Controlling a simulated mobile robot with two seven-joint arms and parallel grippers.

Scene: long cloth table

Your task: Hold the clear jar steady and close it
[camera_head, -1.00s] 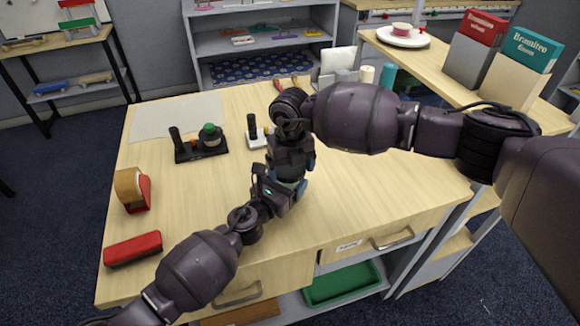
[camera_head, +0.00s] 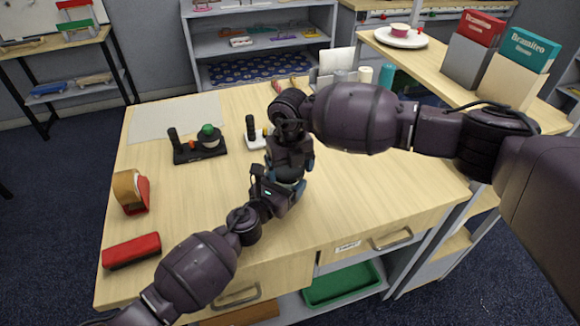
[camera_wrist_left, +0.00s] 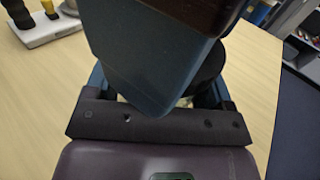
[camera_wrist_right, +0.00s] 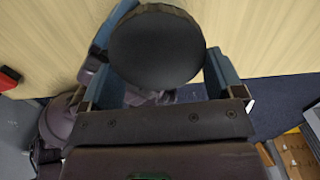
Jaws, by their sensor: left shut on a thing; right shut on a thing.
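My right gripper (camera_head: 288,176) points down over the near middle of the table, directly above my left gripper (camera_head: 290,192). In the right wrist view, its blue fingers are shut on a round black lid (camera_wrist_right: 155,47) with a ribbed brownish edge. My left gripper reaches in low from the left, shut around the jar. The clear jar (camera_head: 289,183) is almost wholly hidden by both grippers; only a small pale bit shows between them. In the left wrist view, a blue finger of the right gripper (camera_wrist_left: 150,70) covers most of it. Whether lid and jar threads engage cannot be seen.
A black stand with a green-topped piece (camera_head: 200,145) and a white-based holder (camera_head: 256,138) stand behind the grippers. A tape dispenser (camera_head: 132,192) and red stapler (camera_head: 132,250) lie at the left edge. The table's right half is mostly clear.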

